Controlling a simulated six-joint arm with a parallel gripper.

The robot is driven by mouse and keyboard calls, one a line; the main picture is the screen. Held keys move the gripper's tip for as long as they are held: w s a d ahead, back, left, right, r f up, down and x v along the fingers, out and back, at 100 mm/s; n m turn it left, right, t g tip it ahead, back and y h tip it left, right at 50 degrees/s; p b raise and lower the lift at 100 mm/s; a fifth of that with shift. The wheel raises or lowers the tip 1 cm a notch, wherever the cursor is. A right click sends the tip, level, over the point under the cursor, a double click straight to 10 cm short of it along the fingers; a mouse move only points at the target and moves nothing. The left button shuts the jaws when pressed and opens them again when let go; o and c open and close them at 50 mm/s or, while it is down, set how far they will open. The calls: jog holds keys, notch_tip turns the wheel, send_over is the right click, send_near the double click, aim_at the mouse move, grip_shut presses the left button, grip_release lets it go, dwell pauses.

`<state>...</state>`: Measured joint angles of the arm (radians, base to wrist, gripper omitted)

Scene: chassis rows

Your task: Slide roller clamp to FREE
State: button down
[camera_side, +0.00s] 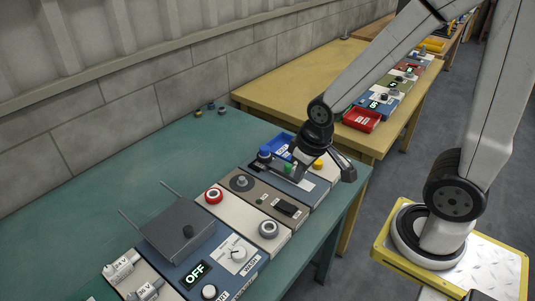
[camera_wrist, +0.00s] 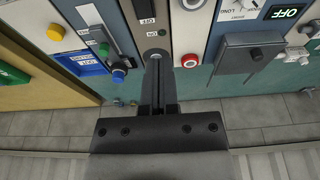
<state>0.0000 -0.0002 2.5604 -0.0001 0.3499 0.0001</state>
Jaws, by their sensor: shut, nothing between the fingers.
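I cannot single out the roller clamp, and no FREE mark is readable in either view. In the wrist view my gripper (camera_wrist: 156,55) is shut and empty, its fingers over the wall-side end of the brown panel (camera_wrist: 136,12). The fingertips hide part of a grey round piece there. In the side view my gripper (camera_side: 300,165) hangs over the row of panels and hides part of the slate panel. That panel carries a blue knob (camera_side: 264,155) and a green knob (camera_side: 287,168). In the wrist view the blue knob (camera_wrist: 118,75) and green knob (camera_wrist: 103,48) are left of my fingers.
A white panel with a red-ringed button (camera_side: 214,195) and grey knob (camera_side: 268,229) adjoins the brown panel. A dark box (camera_side: 178,230) with raised rods and an OFF display (camera_side: 195,274) stand farther left.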

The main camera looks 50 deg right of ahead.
dwell(0.4)
jog(key=c, duration=0.7)
grip_release()
jog(key=shift+w, duration=0.1)
jog(key=shift+o, duration=1.4)
jog(key=shift+w+d, duration=0.2)
jog(key=m+g, duration=0.3)
send_over(289, 165)
notch_tip(289, 165, down, 7)
jog(key=shift+w+r, duration=0.1)
jog(key=shift+r, duration=0.05)
jog(key=shift+f, duration=3.9)
